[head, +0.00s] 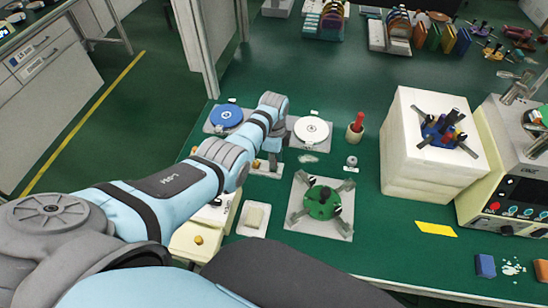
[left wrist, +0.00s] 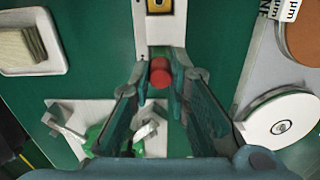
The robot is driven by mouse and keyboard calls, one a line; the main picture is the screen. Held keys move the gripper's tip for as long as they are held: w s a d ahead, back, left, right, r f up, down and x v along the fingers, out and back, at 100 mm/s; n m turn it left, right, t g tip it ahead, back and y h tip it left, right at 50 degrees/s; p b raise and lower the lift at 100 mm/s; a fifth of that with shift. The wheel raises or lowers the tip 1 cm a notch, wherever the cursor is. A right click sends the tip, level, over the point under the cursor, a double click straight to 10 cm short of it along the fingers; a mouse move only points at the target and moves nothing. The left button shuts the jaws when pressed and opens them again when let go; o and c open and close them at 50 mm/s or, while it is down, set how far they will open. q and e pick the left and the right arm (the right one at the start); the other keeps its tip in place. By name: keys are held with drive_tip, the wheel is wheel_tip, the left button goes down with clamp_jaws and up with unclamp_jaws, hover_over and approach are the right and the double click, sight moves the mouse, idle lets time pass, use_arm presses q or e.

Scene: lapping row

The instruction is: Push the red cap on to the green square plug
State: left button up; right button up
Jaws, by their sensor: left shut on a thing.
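My left gripper (head: 270,157) reaches over the green bench mat, pointing down, and is partly hidden by its own wrist in the head view. In the left wrist view its fingers (left wrist: 160,80) are shut on a small round red cap (left wrist: 160,70), seen end-on. Below the fingertips is a pale narrow block (left wrist: 160,32) with a yellow part on it. A round green part (head: 322,202) sits in a grey four-armed fixture, to the right of the gripper. It shows partly behind a finger in the left wrist view (left wrist: 97,135).
A blue disc (head: 226,116) and a white disc (head: 311,129) lie on square plates behind. A pot with a red handle (head: 355,128) stands right of them. A white box stack (head: 432,160) and a machine (head: 510,185) stand at the right. A small white tray (head: 253,219) lies in front.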

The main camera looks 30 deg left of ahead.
use_arm(q)
drive_tip(key=shift+f, duration=0.3)
drive_tip(key=o, duration=0.8)
wheel_tip(320, 180, up, 12)
drive_tip(key=shift+r, duration=0.1)
